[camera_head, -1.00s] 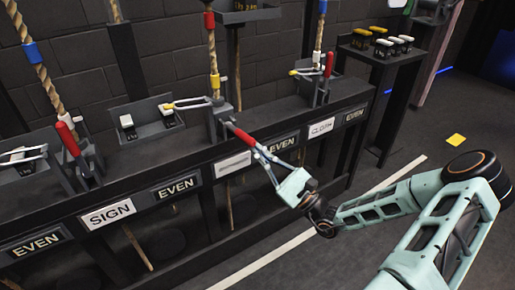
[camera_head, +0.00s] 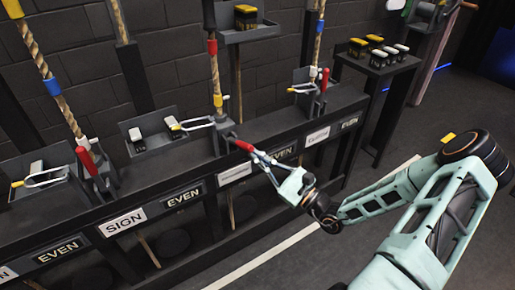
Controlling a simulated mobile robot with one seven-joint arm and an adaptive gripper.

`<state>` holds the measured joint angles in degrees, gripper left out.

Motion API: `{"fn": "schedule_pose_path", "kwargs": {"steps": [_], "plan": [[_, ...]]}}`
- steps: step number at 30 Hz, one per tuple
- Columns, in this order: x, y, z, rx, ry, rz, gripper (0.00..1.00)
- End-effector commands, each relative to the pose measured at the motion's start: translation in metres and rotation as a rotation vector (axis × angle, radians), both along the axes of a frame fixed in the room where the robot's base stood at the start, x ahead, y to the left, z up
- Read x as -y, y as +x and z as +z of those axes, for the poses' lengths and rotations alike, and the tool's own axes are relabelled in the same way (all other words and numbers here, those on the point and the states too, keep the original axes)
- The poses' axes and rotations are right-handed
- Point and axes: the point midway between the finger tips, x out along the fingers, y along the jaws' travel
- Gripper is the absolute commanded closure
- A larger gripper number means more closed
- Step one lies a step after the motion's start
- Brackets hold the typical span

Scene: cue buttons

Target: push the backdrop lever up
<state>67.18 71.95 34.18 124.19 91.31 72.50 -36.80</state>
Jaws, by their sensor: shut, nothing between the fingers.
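A lever with a red handle (camera_head: 243,146) at the middle rope station sticks out forward and slopes down from its dark bracket. The white plate (camera_head: 234,173) below it is too blurred to read, so I cannot confirm it says backdrop. My gripper (camera_head: 262,158) is shut and empty, with its fingertips at the outer end of this red handle. They appear to touch it, but their exact contact, above or below, is unclear. The left station's red lever (camera_head: 87,161) and the right station's red lever (camera_head: 324,80) stand raised against their ropes.
A dark rail (camera_head: 150,178) with SIGN and EVEN plates runs along the brick wall. Ropes rise from the stations. A dark stand (camera_head: 378,63) with yellow and white buttons is at the back right. Open floor (camera_head: 390,180) lies in front of the rail.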

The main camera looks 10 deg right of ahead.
Motion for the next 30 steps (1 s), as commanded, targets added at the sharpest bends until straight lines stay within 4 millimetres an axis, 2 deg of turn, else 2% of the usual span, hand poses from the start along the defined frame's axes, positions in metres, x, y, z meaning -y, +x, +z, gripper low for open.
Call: {"fn": "schedule_pose_path", "kwargs": {"steps": [1,17,30], "plan": [[-0.001,0.0,0.015,-0.02,-0.008,0.003,1.0],[-0.005,0.012,0.049,-0.271,-0.091,0.004,1.0],[-0.012,0.033,0.079,-0.517,-0.175,0.004,1.0]]}}
